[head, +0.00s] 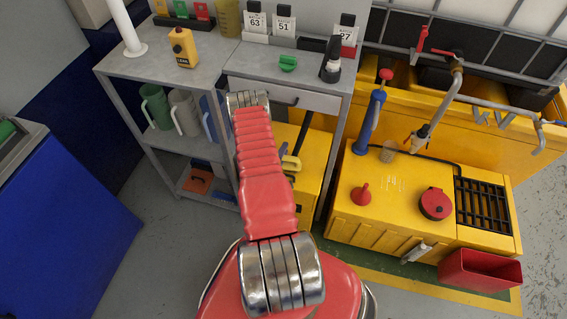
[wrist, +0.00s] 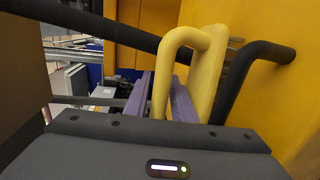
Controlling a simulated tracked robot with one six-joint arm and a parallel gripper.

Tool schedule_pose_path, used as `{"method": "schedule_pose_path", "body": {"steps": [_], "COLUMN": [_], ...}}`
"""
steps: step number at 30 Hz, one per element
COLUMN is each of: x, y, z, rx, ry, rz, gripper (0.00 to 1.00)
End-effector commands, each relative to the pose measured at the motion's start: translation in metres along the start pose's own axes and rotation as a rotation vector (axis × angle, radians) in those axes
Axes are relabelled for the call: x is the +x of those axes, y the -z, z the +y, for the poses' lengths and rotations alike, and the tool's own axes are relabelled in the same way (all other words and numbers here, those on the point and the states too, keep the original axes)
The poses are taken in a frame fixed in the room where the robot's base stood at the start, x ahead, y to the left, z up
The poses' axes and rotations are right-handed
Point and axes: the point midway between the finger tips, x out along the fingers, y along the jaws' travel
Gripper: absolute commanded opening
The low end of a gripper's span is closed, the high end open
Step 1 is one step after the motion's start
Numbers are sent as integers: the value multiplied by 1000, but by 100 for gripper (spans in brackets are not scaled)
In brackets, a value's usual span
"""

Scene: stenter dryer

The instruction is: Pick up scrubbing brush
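My gripper (wrist: 160,98) shows in the wrist view with two purple-grey fingers close together. In the head view a yellow handle (head: 291,162) shows just right of my red arm, in front of the shelving.
Dark bars (wrist: 255,62) cross close to the handle in the wrist view. A grey shelf unit (head: 140,66) with jugs stands behind my arm. A blue cabinet (head: 60,235) stands left, with open floor between.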

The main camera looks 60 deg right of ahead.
Motion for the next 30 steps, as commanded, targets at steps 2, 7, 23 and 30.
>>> {"method": "schedule_pose_path", "body": {"steps": [2,7,23,30], "x": [1,1,1,1], "y": [0,0,0,0], "z": [0,0,0,-1], "rx": [0,-1,0,-1], "ry": [1,1,1,3], "rz": [0,0,0,0], "gripper": [23,23,8,0]}}
